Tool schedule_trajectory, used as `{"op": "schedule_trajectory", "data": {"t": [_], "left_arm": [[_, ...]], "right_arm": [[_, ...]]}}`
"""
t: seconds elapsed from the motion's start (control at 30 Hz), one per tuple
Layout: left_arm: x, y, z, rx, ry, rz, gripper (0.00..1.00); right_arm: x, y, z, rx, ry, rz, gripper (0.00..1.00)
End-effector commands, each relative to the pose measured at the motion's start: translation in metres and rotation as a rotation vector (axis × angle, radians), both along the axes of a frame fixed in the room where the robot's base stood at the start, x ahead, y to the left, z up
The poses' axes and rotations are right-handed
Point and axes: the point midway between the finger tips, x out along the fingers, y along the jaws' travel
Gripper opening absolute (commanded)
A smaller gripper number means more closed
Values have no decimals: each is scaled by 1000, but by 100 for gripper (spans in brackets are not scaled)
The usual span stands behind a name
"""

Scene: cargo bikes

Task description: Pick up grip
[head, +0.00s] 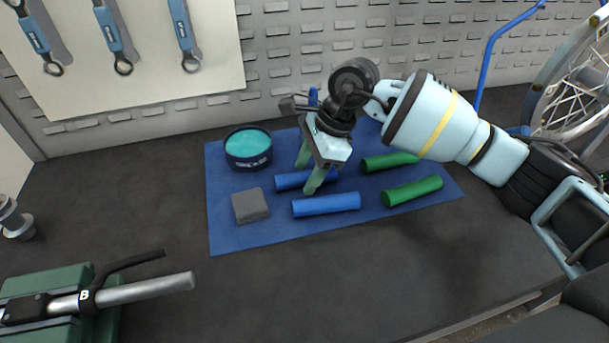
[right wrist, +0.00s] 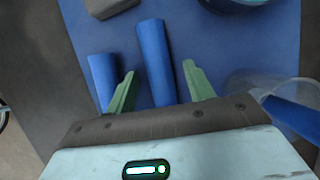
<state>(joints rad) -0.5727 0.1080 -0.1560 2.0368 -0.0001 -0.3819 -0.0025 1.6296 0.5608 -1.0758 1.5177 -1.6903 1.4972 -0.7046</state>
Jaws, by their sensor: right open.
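Two blue grips lie on a blue mat (head: 228,222): a rear one (head: 288,182) and a front one (head: 326,204). Two green grips, a rear one (head: 390,161) and a front one (head: 412,191), lie to their right. My right gripper (head: 306,178) is open, pointing down with its green fingers on either side of the rear blue grip and partly hiding it. In the right wrist view the rear blue grip (right wrist: 158,60) runs between the fingers, with gaps visible. The front blue grip (right wrist: 103,78) is outside the left finger. My left gripper is not in view.
A grey block (head: 250,205) and a dark round tin with a teal top (head: 248,148) are on the mat's left side. A handlebar (head: 140,289) with a lever is at lower left. A wheel (head: 575,85) stands at right. Wrenches (head: 115,40) hang on the back wall.

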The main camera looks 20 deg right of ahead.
Motion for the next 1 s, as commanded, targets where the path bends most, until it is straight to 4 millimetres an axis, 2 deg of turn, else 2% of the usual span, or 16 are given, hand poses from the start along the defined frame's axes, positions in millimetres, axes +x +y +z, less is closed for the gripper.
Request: {"op": "schedule_trajectory", "data": {"t": [0.23,0.27,0.63,1.0], "left_arm": [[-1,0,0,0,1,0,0],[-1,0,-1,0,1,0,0],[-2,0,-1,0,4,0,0],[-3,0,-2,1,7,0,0]], "right_arm": [[0,2,-4,-1,0,0,53],[0,1,-4,-1,0,0,50],[0,1,-4,-1,0,0,2],[0,1,1,1,-1,1,0]]}}
